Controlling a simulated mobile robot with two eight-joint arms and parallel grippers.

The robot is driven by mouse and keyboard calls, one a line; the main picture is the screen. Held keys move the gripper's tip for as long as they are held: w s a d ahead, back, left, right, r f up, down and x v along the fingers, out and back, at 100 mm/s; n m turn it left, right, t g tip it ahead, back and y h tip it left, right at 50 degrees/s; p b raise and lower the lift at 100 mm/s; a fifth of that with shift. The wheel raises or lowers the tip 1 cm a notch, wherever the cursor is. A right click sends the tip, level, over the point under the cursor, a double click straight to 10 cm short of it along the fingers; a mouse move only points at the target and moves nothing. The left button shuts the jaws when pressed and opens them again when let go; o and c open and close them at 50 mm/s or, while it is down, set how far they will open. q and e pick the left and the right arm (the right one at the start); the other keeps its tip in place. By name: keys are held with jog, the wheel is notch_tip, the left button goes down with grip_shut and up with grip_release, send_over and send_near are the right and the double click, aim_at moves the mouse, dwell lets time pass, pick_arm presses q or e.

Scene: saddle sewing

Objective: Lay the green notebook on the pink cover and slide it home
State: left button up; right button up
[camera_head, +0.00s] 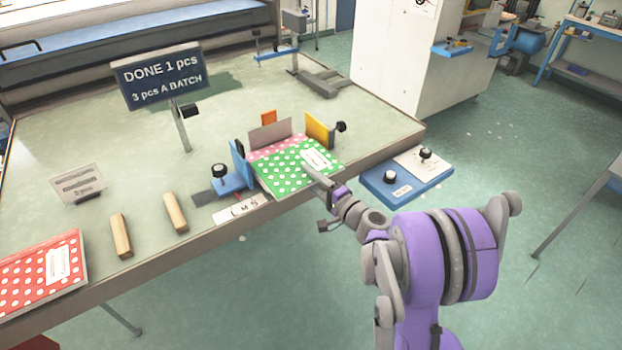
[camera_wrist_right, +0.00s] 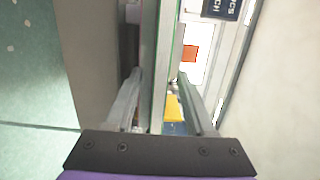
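The green notebook (camera_head: 284,171) with white dots and a white label lies over the pink cover (camera_head: 292,143). Only a strip of the pink cover shows along the notebook's far side; the rest is hidden beneath. The notebook is offset toward the table's front edge. My right gripper (camera_head: 316,172) is at the notebook's near right edge, one finger on its top. In the right wrist view the fingers (camera_wrist_right: 161,75) stand on either side of the notebook's thin edge (camera_wrist_right: 167,60), apparently closed on it. My left gripper is in neither view.
A grey stop plate (camera_head: 270,133), a yellow block (camera_head: 319,129) and a blue block (camera_head: 240,163) border the cover. A blue control box (camera_head: 405,178) is to the right.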

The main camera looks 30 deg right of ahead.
jog(key=shift+f, duration=0.15)
jog(key=shift+s, duration=0.1)
jog(key=s+b, duration=0.1)
jog(key=s, duration=0.8)
jog(key=shift+s+d, duration=0.4)
dwell(1.1)
dwell(0.4)
